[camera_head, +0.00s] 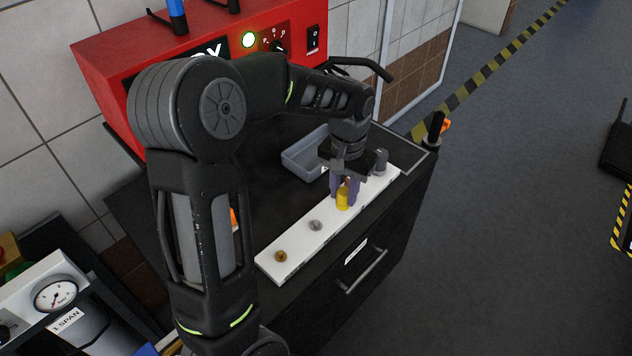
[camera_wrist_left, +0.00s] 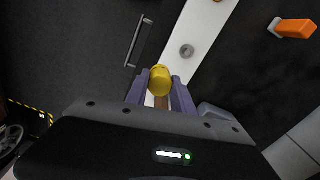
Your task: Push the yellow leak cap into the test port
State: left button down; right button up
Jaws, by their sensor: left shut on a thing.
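The yellow leak cap (camera_head: 343,198) is between the purple-grey fingers of my left gripper (camera_head: 344,188), over the white strip (camera_head: 338,228). The cap also shows at the fingertips in the left wrist view (camera_wrist_left: 160,79). My left gripper is shut on it. Whether the cap touches the strip I cannot tell. A grey round fitting (camera_head: 315,225) and a brass round fitting (camera_head: 281,256) sit on the strip, nearer the front. Which of these is the test port I cannot tell. The grey fitting also shows in the wrist view (camera_wrist_left: 187,51). My right gripper is not in view.
A grey tray (camera_head: 303,160) lies behind the strip. A grey cylinder (camera_head: 381,160) stands by the strip's far end. A red machine (camera_head: 110,65) stands at the back of the black cabinet top. An orange-handled object (camera_wrist_left: 294,28) lies beside the strip. A drawer handle (camera_head: 362,272) projects in front.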

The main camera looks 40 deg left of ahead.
pick_arm(q)
jog(key=r, duration=0.1)
send_over(316, 222)
jog(key=shift+n+p, duration=0.3)
jog(key=shift+p, duration=0.1)
jog(key=shift+f+b, duration=2.2)
jog(key=shift+f, duration=0.65)
jog(key=shift+f+b, duration=0.95)
jog(key=shift+f, duration=0.3)
jog(key=shift+r+p, duration=0.8)
jog(key=shift+r, duration=0.2)
jog(key=shift+f+b, duration=0.75)
jog(key=shift+f, duration=0.25)
